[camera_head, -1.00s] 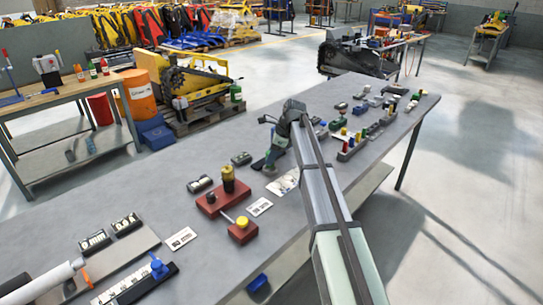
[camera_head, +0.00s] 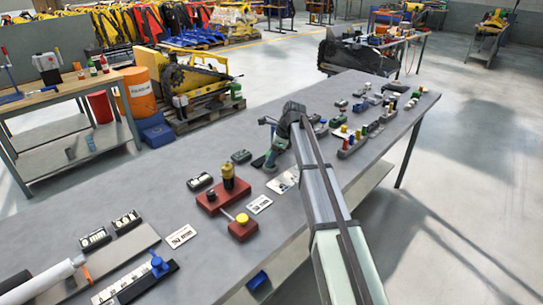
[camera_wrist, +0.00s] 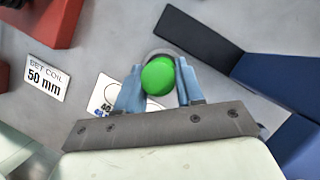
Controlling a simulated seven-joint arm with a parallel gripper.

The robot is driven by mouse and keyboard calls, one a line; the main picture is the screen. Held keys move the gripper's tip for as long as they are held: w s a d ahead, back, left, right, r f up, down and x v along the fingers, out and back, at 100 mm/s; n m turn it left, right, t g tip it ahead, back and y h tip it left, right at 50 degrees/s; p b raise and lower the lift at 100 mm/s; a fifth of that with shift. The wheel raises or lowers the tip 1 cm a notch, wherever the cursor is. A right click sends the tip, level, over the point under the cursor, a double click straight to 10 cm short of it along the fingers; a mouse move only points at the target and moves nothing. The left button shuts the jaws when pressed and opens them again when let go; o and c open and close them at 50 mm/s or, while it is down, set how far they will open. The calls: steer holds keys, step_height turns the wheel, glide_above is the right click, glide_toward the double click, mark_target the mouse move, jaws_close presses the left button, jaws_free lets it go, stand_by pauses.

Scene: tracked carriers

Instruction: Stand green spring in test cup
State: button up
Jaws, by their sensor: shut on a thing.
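The green spring shows in the wrist view as a round bright green top (camera_wrist: 158,76), seen end-on. My gripper (camera_wrist: 160,82) has its two blue fingers on either side of the green piece and is shut on it. A pale grey curved rim (camera_wrist: 160,51) shows just behind the green top; it may be the test cup, but most of it is hidden, so I cannot tell whether the spring is inside it or above it.
A dark blue angled fixture (camera_wrist: 245,65) lies close to the right of the fingers. A "50 mm" card (camera_wrist: 45,78) and a red block (camera_wrist: 42,18) are to the left. In the head view a grey rack with coloured pieces (camera_head: 352,148) stands to the right.

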stand_by(0.3)
steer(key=o, duration=1.6)
steer(key=shift+r, duration=0.1)
steer(key=shift+r, duration=3.4)
steer(key=shift+s+d, duration=0.1)
